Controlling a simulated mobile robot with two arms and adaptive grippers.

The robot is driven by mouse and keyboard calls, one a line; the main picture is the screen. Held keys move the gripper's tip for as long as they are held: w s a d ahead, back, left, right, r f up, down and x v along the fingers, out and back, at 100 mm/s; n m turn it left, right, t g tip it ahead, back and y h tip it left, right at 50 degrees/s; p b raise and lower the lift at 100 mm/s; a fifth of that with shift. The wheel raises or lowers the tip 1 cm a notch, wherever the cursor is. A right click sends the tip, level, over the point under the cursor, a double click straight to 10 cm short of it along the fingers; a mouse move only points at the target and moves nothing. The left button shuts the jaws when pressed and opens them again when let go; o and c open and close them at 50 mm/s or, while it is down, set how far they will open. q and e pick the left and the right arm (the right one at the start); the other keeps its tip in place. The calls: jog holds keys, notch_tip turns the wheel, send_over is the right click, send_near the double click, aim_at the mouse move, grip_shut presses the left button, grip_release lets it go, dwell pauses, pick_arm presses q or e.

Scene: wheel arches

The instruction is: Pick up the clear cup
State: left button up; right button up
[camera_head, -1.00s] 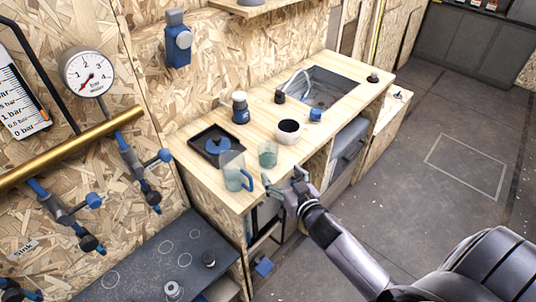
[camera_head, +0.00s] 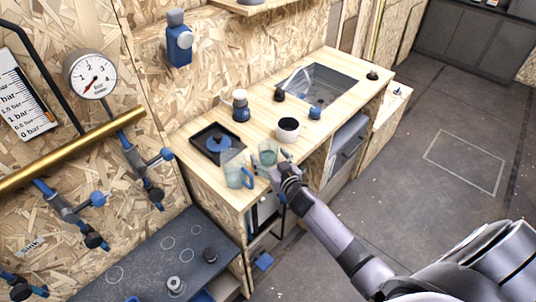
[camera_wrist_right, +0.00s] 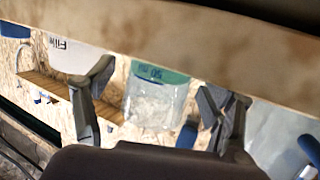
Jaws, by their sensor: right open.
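The clear cup (camera_head: 267,153), with a greenish tint, stands upright on the wooden counter near its front edge. My right gripper (camera_head: 278,162) is open at the counter's front edge, close to the cup on its near side. In the right wrist view the cup (camera_wrist_right: 155,103) shows between the two spread fingers of the gripper (camera_wrist_right: 155,82). I cannot tell whether a finger touches it. A clear jug (camera_head: 232,172) with a blue handle stands just left of the cup. My left gripper is out of view.
A pinkish-white bowl or cup with dark contents (camera_head: 288,129) stands behind and right of the cup. A black tray (camera_head: 202,132) holds a blue object. A blue-and-white grinder-like item (camera_head: 240,106) and a sink (camera_head: 325,85) lie farther back.

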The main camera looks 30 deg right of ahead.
jog(key=c, duration=1.3)
jog(key=shift+o, duration=0.2)
jog(key=shift+r, duration=0.15)
